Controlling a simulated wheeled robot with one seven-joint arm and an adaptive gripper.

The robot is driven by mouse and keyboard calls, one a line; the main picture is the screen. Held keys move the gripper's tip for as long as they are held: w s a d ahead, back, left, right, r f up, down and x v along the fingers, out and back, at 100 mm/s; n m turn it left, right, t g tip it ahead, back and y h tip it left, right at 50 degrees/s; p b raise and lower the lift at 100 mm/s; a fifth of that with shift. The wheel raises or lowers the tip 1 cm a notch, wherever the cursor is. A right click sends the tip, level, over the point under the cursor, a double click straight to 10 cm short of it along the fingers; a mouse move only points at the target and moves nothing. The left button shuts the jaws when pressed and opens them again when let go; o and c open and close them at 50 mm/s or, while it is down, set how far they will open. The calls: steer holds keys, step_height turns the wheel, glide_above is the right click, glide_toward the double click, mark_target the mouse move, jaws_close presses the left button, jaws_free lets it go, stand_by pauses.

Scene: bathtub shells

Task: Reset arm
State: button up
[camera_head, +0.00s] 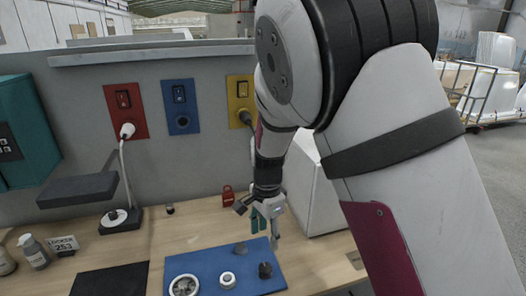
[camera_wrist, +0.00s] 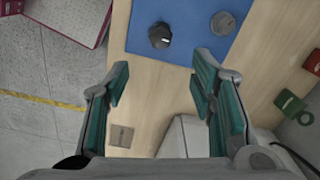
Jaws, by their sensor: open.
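My gripper (camera_head: 268,217) hangs from the arm above the right part of a wooden workbench (camera_head: 200,222), beyond the blue mat. In the wrist view its two teal-padded fingers (camera_wrist: 158,92) are spread wide with nothing between them, so it is open and empty. The large white arm link covers much of the right side of the head view.
On the blue mat (camera_head: 205,266) are a dark knob (camera_head: 265,270), a grey piece (camera_head: 240,248), a white ring (camera_head: 227,280) and a round part (camera_head: 184,286). A white box (camera_head: 322,205) stands right of the gripper. Behind are red (camera_head: 116,98), blue (camera_head: 172,94) and yellow (camera_head: 236,88) switch panels.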

steer(key=s+d+r+n+t+y, duration=0.1)
steer(key=s+d+r, duration=0.15)
steer(key=r, duration=0.25)
steer(key=s+d+r+n, duration=0.1)
steer(key=d+r+n, duration=0.15)
steer(key=r, duration=0.25)
steer(key=s+d+r+n+t, duration=0.2)
steer(key=s+d+r+n, duration=0.2)
steer(key=s, duration=0.5)
steer(key=s+d+r+n+t+h+b, duration=0.1)
steer(key=s+d+r+n+t, duration=0.1)
steer(key=s+d+r+n, duration=0.2)
steer(key=s+d+r, duration=0.3)
steer(key=s+d, duration=0.2)
steer(key=s, duration=0.1)
steer(key=shift+s+r+t, duration=0.2)
steer(key=shift+s+t, duration=0.1)
steer(key=shift+a, duration=0.1)
